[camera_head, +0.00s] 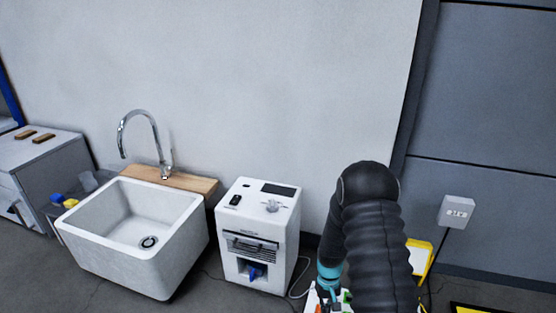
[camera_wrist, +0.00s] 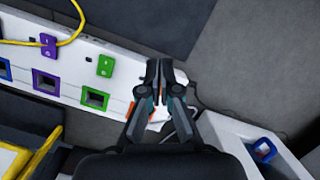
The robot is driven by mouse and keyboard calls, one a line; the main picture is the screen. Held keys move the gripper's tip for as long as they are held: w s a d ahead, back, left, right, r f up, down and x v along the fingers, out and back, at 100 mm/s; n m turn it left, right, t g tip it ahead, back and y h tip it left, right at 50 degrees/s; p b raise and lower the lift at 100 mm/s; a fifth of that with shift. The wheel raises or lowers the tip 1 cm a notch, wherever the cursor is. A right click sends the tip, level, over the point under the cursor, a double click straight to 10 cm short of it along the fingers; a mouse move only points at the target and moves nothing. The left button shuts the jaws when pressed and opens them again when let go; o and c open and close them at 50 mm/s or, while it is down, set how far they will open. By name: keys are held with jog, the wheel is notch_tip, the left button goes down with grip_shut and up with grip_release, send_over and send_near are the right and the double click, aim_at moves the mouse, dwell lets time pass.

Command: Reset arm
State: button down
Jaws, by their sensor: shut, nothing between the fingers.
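My gripper (camera_wrist: 158,68) is in the middle of the wrist view, with its two fingers together and nothing between them. It is over the end of a white panel (camera_wrist: 75,58) with coloured square sockets. In the head view my dark arm hangs down at the right, and its wrist end with a teal band is at the bottom edge. The fingertips are not clearly visible there, and most of the panel is hidden behind the arm or out of frame.
A white machine (camera_head: 258,220) with a blue part in its front opening stands left of my arm. A white sink (camera_head: 130,235) with a chrome tap (camera_head: 150,135) is farther left. A socket box (camera_head: 457,212) is on the right wall. A yellow cable (camera_wrist: 72,35) crosses the panel.

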jog(key=s+r+t+p, duration=0.2)
jog(key=s+r, duration=0.5)
jog(key=r, duration=1)
jog(key=s+r+m+t+p, duration=0.1)
jog(key=s+r, duration=0.7)
jog(key=r, duration=0.9)
jog(key=s+r+t+p, duration=0.4)
jog(key=s+r, duration=0.4)
jog(key=r, duration=0.9)
jog(key=shift+r+t, duration=0.35)
jog(key=shift+t, duration=0.15)
